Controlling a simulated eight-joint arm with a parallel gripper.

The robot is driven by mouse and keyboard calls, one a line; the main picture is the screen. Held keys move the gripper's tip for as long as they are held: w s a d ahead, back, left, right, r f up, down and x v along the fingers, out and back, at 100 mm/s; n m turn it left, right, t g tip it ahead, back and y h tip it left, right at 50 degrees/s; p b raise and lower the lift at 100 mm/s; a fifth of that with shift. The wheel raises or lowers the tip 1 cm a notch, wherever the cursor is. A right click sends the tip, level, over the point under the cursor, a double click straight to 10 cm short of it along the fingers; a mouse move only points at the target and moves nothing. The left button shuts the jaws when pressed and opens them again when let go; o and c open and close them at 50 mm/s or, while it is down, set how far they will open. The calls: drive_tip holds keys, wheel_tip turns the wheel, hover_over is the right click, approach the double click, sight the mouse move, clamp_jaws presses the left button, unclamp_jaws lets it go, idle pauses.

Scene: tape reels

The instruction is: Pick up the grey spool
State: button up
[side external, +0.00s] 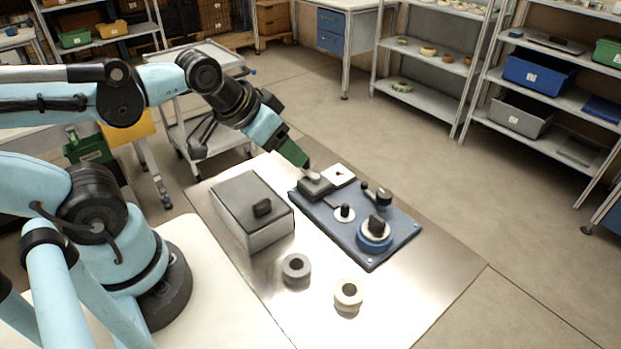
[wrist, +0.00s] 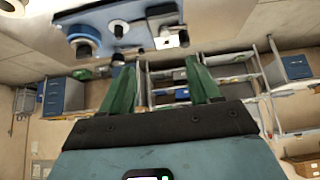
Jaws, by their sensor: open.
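The grey spool (side external: 289,276) stands on the shiny metal table in the side external view, between the grey box and a cream spool. I do not see it in the wrist view. My gripper (side external: 306,166) is well beyond the spool, up at the far left end of the blue device board. Its green fingers (wrist: 161,65) are spread apart in the wrist view, with nothing between them. In the side view the fingers overlap the dark block on the board, and I cannot tell whether they touch it.
The cream spool (side external: 348,304) stands just right of the grey one. The grey lidded box (side external: 230,195) with a dark knob is behind left. The blue board (side external: 400,233) carries posts and a blue reel (side external: 372,243). The table's front right is bare.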

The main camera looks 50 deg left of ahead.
drive_tip(key=m+g, duration=0.7)
drive_tip(key=m, duration=1.1)
hover_over(296, 259)
wheel_tip(296, 259, down, 2)
drive_tip(key=shift+s+d+f, duration=0.1)
drive_tip(key=shift+d+f, duration=0.05)
drive_tip(key=shift+f, duration=1.75)
drive_tip(key=shift+s+d+f, duration=0.1)
drive_tip(key=shift+d+f, duration=0.1)
drive_tip(key=shift+f, duration=1.65)
drive_tip(key=shift+s+d+f, duration=0.1)
drive_tip(key=shift+d+f, duration=0.05)
drive_tip(key=shift+f, duration=1.75)
drive_tip(key=c, duration=0.8)
drive_tip(key=shift+o, duration=0.2)
drive_tip(key=shift+r, duration=0.1)
